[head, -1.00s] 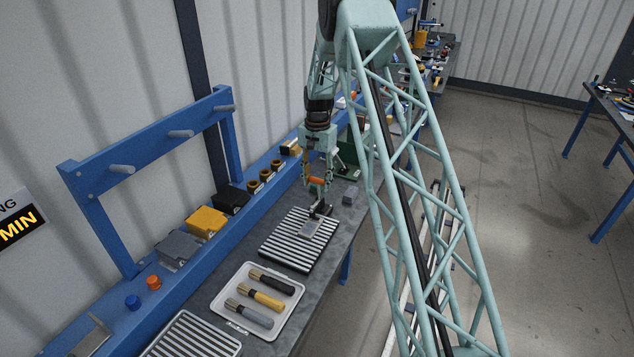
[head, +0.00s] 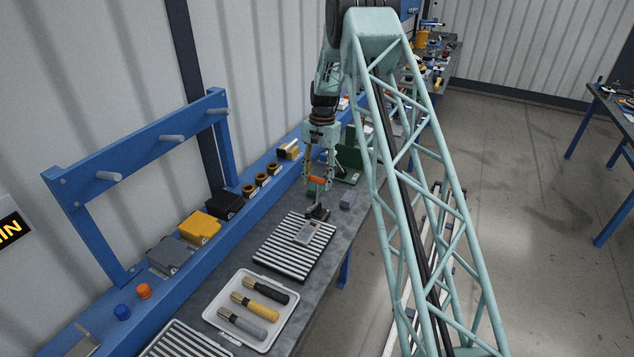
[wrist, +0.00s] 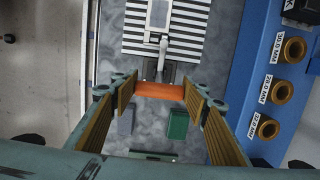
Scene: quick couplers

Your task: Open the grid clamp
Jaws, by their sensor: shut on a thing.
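The grid clamp is a dark clamp (head: 318,213) with an orange handle (head: 317,180), standing at the far end of a black-and-white striped grid plate (head: 280,252). A small grey block (head: 307,233) lies on the plate by the clamp's arm. In the wrist view the orange handle (wrist: 158,91) spans the space between the fingers, and the clamp's metal arm (wrist: 163,48) points toward the grey block (wrist: 159,14). My gripper (wrist: 160,98) is shut on the orange handle. In the head view my gripper (head: 319,176) is above the clamp, and its fingers partly hide the handle.
A grey block (head: 348,201) and a green stand (head: 346,175) are close to my gripper. A white tray (head: 220,330) with several handled tools is nearer. The blue rail on the left carries ring couplers (head: 262,180) and yellow and black boxes.

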